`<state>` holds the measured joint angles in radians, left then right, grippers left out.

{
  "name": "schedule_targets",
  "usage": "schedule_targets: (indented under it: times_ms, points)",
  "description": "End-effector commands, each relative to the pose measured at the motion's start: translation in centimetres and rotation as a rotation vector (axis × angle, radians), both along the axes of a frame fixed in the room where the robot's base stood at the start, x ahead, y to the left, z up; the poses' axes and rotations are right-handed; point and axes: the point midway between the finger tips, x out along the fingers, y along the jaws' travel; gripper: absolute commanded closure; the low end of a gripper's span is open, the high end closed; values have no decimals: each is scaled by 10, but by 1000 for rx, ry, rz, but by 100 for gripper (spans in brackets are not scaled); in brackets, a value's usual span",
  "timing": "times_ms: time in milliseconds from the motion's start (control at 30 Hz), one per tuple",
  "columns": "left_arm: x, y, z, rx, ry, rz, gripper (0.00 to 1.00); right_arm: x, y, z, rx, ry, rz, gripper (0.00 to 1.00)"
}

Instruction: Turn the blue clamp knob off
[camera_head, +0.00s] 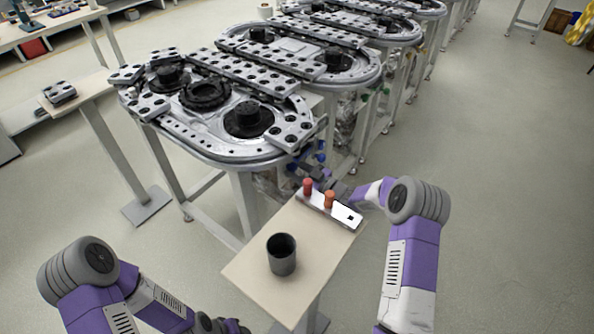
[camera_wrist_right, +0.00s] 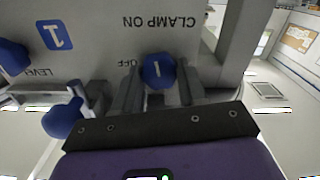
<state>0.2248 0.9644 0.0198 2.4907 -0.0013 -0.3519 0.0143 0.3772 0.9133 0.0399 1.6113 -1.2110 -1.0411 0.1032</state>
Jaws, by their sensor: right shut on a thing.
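The blue clamp knob (camera_wrist_right: 158,70) shows in the right wrist view, on a grey panel lettered "CLAMP ON" and "OFF", upside down in this view. A short white mark is on its face. My right gripper (camera_wrist_right: 158,84) is shut on this knob, one finger on each side. In the head view my right gripper (camera_head: 316,171) is at the near end of the closest ring track, partly hidden by its own arm and the small table's items. My left gripper (camera_head: 232,326) is at the bottom edge, mostly cut off, and its fingers cannot be made out.
Other blue knobs (camera_wrist_right: 12,56) and (camera_wrist_right: 62,118) sit left of the gripper in the wrist view. The ring track (camera_head: 215,150) stands behind. Floor at right is clear.

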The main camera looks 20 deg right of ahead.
Motion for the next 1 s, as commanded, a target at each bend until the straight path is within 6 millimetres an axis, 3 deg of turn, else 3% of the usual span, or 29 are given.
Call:
schedule_targets:
  times_ms: [1000]
  points:
    - [0,0,0,0,0,0,57,-1,1,-2,-752,-584,0,89]
